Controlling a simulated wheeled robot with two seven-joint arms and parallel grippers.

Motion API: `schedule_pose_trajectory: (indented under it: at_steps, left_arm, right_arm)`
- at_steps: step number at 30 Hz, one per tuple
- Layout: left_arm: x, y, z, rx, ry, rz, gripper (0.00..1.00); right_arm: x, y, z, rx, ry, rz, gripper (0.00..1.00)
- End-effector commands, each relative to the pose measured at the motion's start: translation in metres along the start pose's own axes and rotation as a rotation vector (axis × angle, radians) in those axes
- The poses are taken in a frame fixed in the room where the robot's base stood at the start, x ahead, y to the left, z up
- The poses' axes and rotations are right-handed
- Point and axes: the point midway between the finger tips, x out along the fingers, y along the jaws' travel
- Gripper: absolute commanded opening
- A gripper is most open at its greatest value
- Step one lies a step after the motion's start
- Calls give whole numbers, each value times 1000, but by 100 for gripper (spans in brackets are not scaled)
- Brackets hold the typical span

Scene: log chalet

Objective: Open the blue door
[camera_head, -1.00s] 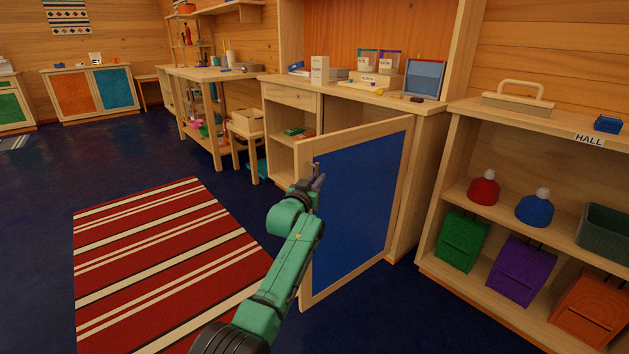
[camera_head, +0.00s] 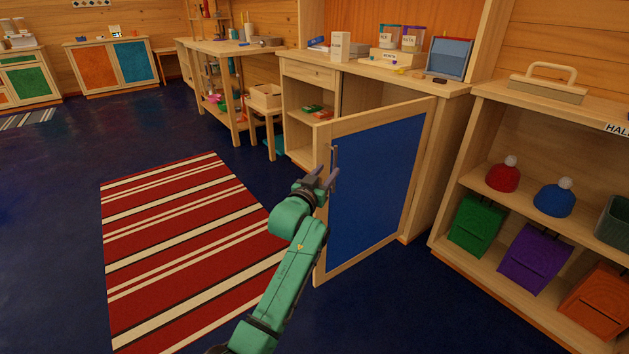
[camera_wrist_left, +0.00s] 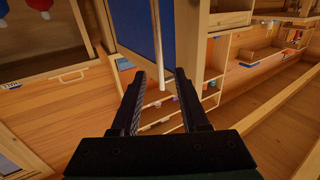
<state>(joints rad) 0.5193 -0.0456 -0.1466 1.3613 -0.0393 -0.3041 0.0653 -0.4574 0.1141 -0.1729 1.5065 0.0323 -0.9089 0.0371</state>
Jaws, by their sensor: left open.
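The blue door (camera_head: 372,190) has a pale wood frame and stands swung well out from the wooden cabinet (camera_head: 405,83). Its slim upright handle (camera_head: 334,160) is near the free edge, on the blue face. My left gripper (camera_head: 325,181) is open just in front of the handle's lower part. In the left wrist view the handle (camera_wrist_left: 157,45) runs down between the two open fingers (camera_wrist_left: 160,90) as seen from there. I cannot tell whether a finger touches it. The blue panel (camera_wrist_left: 137,28) shows behind. My right gripper is out of view.
A hall shelf (camera_head: 450,240) with hats and coloured bins stands close on the right. A red striped rug (camera_head: 180,240) lies left of my arm. The dark blue floor (camera_head: 50,200) on the left is clear.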

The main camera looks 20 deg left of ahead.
Motion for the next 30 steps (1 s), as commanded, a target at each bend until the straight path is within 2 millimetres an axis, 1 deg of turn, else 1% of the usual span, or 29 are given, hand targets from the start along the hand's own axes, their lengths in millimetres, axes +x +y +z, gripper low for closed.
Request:
schedule_pose_trajectory:
  at_steps: [1, 3, 6, 9, 12, 19, 21, 23, 25, 26, 27, 29, 30]
  left_arm:
    - [-13, 0, -1, 0, -3, 0, 44]
    - [-31, 0, -1, 0, -3, 0, 44]
    - [-53, 0, 0, 0, -3, 1, 44]
    - [-67, 0, 0, 0, -1, 1, 44]
    - [-72, 1, 0, -1, -1, 1, 44]
    - [-72, 0, 0, -1, -1, 1, 44]
    - [-72, 0, 6, 0, -21, 1, 44]
    - [-73, 0, 23, 2, -73, 0, 44]
    - [-81, -1, 62, 7, -181, 0, 44]
    - [-88, -1, 84, 10, -242, 0, 44]
    - [-101, -2, 116, 13, -328, 0, 44]
    - [-130, -2, 166, 19, -460, 2, 44]
    - [-154, -3, 197, 23, -545, 3, 44]
  right_arm:
    - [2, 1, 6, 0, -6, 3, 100]
    - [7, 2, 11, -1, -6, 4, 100]
    - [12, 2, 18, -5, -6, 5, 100]
    - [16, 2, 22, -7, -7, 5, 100]
    - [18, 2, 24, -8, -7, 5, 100]
    - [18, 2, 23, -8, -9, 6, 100]
    - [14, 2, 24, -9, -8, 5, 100]
    - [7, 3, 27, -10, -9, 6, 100]
    - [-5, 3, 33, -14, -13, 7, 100]
    - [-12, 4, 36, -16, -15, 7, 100]
    - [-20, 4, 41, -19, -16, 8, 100]
    - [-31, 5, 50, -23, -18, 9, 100]
    - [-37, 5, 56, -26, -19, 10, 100]
